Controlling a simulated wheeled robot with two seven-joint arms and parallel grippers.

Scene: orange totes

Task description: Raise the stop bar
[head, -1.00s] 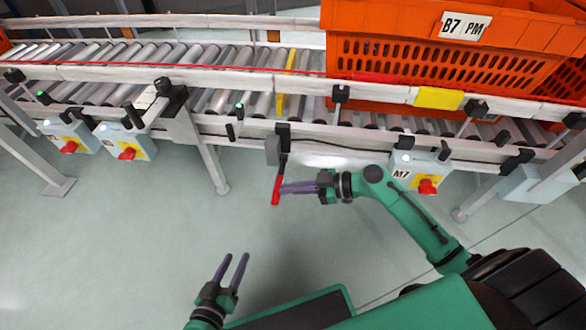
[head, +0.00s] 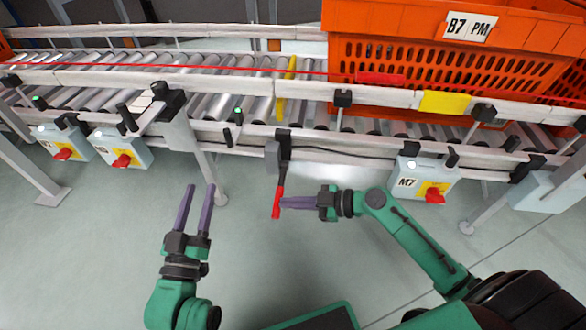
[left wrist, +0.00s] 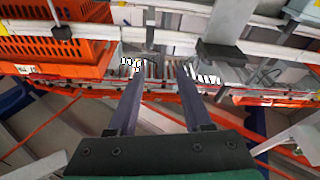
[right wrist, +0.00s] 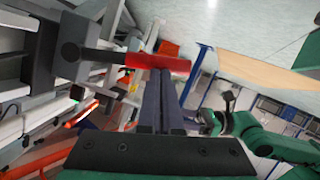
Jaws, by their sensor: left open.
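A lever with a red handle (head: 278,202) hangs down from a grey box (head: 273,155) on the conveyor's front rail. My left gripper (head: 198,188) is open and empty, below the conveyor's front. Its parted fingers (left wrist: 160,68) show in the left wrist view.
An orange crate (head: 420,85) labelled B7 PM stands on the conveyor at the right. A control box (head: 425,182) marked M7 hangs right of the lever. Other control boxes (head: 122,150) hang at the left, with conveyor legs between. The floor in front is clear.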

